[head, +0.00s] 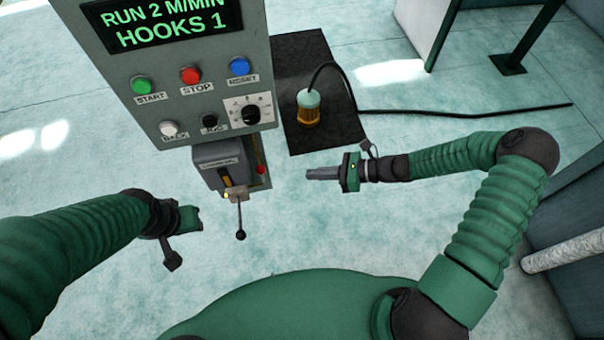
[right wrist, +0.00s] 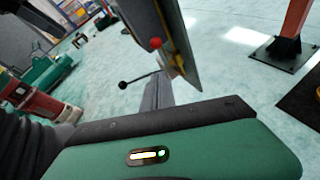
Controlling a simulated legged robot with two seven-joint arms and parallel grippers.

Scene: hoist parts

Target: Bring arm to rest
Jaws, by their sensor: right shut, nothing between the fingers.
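My right gripper (head: 322,173) is shut and empty in the middle of the head view, pointing left, apart from the control panel. My left gripper (head: 190,218) hangs at the lower left, and its fingers are too foreshortened to tell their state. The grey control panel (head: 165,55) stands at the upper left with a lit display reading "RUN 2 M/MIN HOOKS 1". Below its buttons is a lever (head: 240,218) with a black ball end, hanging down between my grippers. The lever (right wrist: 138,80) and panel edge (right wrist: 152,25) also show in the right wrist view.
A dark mat (head: 345,125) right of the panel bears an amber and pale-green lamp-like item (head: 308,105) with a black cable (head: 450,112) running right. A dark post foot (head: 508,64) stands at the upper right. The floor between my arms is clear.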

